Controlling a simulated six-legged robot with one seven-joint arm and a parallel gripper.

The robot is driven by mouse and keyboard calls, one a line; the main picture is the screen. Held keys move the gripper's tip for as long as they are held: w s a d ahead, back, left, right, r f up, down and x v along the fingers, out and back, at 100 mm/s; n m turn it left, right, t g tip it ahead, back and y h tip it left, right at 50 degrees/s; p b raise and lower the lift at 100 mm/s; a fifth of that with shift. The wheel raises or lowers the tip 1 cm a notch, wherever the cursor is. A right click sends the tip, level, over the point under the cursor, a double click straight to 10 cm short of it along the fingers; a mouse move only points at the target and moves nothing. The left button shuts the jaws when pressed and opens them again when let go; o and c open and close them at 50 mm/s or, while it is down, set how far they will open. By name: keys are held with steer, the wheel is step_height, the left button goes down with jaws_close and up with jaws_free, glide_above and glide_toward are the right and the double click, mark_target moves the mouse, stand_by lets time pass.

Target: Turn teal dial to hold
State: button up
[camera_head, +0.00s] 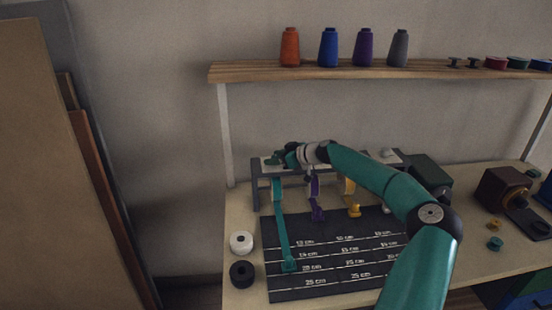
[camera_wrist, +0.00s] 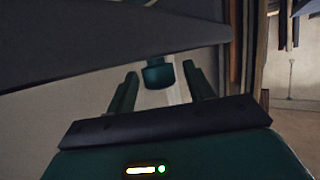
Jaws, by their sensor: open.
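The teal dial (camera_wrist: 158,74) shows in the wrist view as a small rounded block on a pale strip. My gripper (camera_wrist: 160,70) is open, with one finger on each side of the dial and a visible gap to both. In the head view my gripper (camera_head: 277,159) is at the left end of the rack (camera_head: 254,188), above the teal strap (camera_head: 282,235). There the dial cannot be told apart from my teal fingers. No hold mark can be read in either view.
A dark beam (camera_wrist: 100,45) crosses close above my fingers in the wrist view. Purple (camera_head: 316,195) and yellow (camera_head: 352,197) straps hang to the right. A dark measuring mat (camera_head: 330,283) lies in front. Thread cones stand on the shelf (camera_head: 440,72) above.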

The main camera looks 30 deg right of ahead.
steer(key=shift+c, duration=0.2)
steer(key=c, duration=0.9)
steer(key=shift+a+m+h, duration=0.1)
steer(key=shift+m+h, duration=0.3)
steer(key=m+t+h, duration=0.1)
steer(key=m+h, duration=0.2)
steer(key=h, duration=0.1)
steer(key=shift+m, duration=0.3)
steer(key=m+h, duration=0.2)
steer(key=h, duration=0.1)
steer(key=m+h, duration=0.3)
steer(key=shift+w+a+r, duration=0.1)
steer(key=shift+r, duration=0.05)
steer(key=shift+m+g+h, duration=1.8)
steer(key=shift+m+h, duration=0.7)
steer(key=shift+m, duration=0.1)
steer(key=shift+m+g+h, duration=1.1)
steer(key=shift+m+g, duration=0.4)
steer(key=shift+m, duration=0.1)
